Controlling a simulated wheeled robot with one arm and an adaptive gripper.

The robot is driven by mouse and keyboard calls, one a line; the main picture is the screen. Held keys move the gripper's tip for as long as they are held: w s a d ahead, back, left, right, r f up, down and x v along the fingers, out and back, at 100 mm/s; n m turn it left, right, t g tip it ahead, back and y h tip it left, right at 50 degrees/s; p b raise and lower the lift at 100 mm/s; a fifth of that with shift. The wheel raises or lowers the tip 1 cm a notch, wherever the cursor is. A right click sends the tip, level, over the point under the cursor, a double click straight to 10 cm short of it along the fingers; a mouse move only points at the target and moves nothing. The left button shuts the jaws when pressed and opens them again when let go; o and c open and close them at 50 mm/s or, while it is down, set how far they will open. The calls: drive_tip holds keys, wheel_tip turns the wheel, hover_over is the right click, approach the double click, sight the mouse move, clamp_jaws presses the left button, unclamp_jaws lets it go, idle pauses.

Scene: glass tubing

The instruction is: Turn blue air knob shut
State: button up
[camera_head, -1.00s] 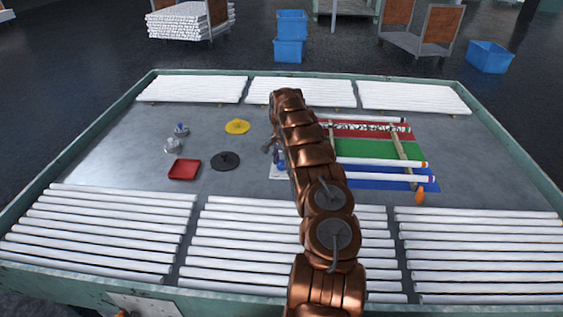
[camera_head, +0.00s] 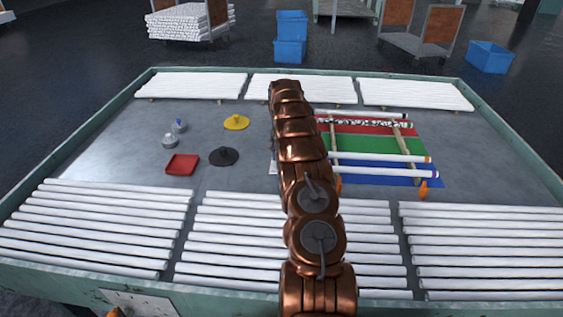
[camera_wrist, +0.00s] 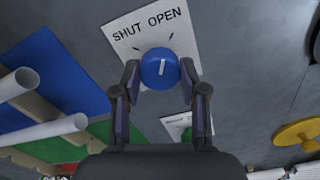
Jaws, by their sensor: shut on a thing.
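In the wrist view, the blue air knob (camera_wrist: 152,72) sits on a white plate (camera_wrist: 125,43) lettered SHUT and OPEN. My gripper (camera_wrist: 160,74) is shut on the knob, one finger at each side. A white line on the knob points up the picture between two tick marks, leaning slightly toward the OPEN side. In the head view, my arm hides the knob and my gripper.
In the head view, a red, green and blue mat (camera_head: 365,145) bearing white tubes lies right of my arm. A red tray (camera_head: 182,164), a black disc (camera_head: 224,156) and a yellow disc (camera_head: 236,122) lie left. Rows of white tubes (camera_head: 85,230) line the front.

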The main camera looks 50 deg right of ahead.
drive_tip(key=n+b, duration=0.2)
drive_tip(key=n, duration=0.1)
drive_tip(key=shift+f+n, duration=0.15)
drive_tip(key=shift+n, duration=0.15)
drive_tip(key=n+b, duration=0.1)
drive_tip(key=n, duration=0.2)
drive_tip(key=shift+s+n, duration=0.1)
drive_tip(key=shift+n, duration=0.2)
drive_tip(key=n, duration=0.3)
drive_tip(key=shift+n+b, duration=0.3)
drive_tip(key=shift+b, duration=0.1)
drive_tip(key=shift+n, duration=2)
drive_tip(key=o, duration=1.1)
drive_tip(key=shift+o, duration=0.2)
